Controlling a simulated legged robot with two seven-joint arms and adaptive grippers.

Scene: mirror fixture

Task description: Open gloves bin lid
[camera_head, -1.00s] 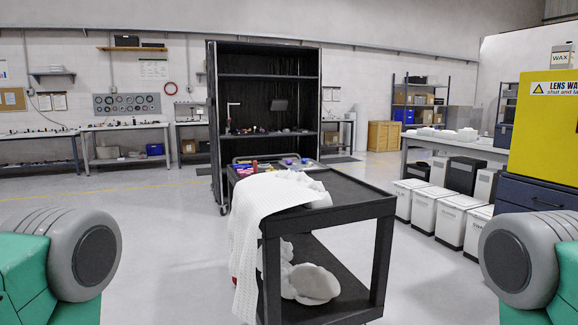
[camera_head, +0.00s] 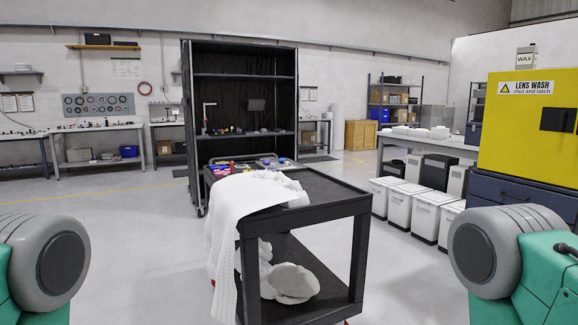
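Several white bins with dark-edged lids stand on the floor at the right, below a long table. The front white bin (camera_head: 450,222), the one behind it (camera_head: 432,212) and a third (camera_head: 407,198) carry lid-front labels too small to read, so I cannot tell which is the gloves bin. Their lids look shut. Only my two rounded grey and green arm parts show at the lower left and lower right. Neither of my grippers is in view.
A black cart (camera_head: 330,190) with a white cloth (camera_head: 240,205) stands ahead in the middle. A yellow LENS WASH cabinet (camera_head: 510,140) on dark drawers (camera_head: 515,192) is at the right. A black shelf unit (camera_head: 240,62) stands behind the cart. Floor at the left is open.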

